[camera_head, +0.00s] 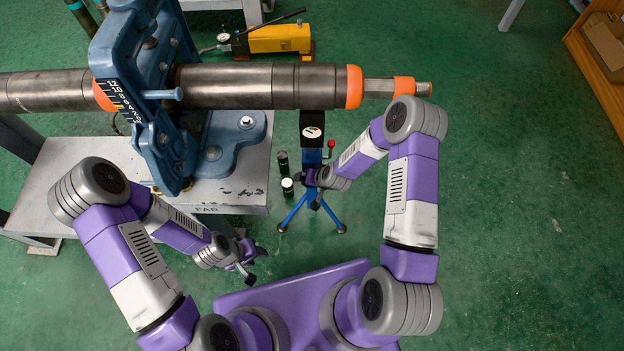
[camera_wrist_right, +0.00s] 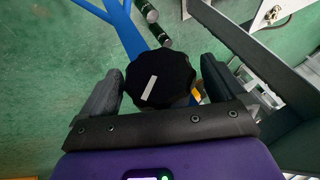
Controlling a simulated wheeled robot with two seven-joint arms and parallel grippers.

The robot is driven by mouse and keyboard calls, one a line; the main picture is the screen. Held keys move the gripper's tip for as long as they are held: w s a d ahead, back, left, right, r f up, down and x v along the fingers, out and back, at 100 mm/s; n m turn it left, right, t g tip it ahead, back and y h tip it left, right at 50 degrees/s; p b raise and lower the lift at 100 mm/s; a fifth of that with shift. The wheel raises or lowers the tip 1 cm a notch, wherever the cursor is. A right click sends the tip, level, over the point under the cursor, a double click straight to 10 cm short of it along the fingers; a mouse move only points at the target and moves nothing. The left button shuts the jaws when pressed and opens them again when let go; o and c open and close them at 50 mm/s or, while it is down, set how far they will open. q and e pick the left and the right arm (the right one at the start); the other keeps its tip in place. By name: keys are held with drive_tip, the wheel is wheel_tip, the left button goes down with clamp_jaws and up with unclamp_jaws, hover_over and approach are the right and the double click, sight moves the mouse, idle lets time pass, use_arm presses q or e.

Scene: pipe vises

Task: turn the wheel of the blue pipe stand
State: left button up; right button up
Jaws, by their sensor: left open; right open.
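The blue pipe stand (camera_head: 311,157) is upright in the head view, with splayed blue legs on the floor and a black top under the steel pipe (camera_head: 240,86). Its wheel (camera_wrist_right: 160,72), a black lobed knob with a white stripe, fills the middle of the right wrist view. My right gripper (camera_head: 314,181) is at the stand's column. In the right wrist view its open fingers are on either side of the wheel, with small gaps seeming to show; contact is hard to tell. My left gripper (camera_head: 248,262) is open and empty, lower left of the stand.
A blue vise (camera_head: 150,75) holds the pipe on a grey table (camera_head: 80,170) at left. Two dark cylinders (camera_head: 282,161) stand beside the stand. A yellow pump (camera_head: 280,39) is behind the pipe.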

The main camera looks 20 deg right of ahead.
drive_tip(key=p+v, duration=0.2)
drive_tip(key=v, duration=0.5)
drive_tip(key=shift+r+p, duration=0.25)
drive_tip(key=shift+p, duration=0.15)
idle(0.8)
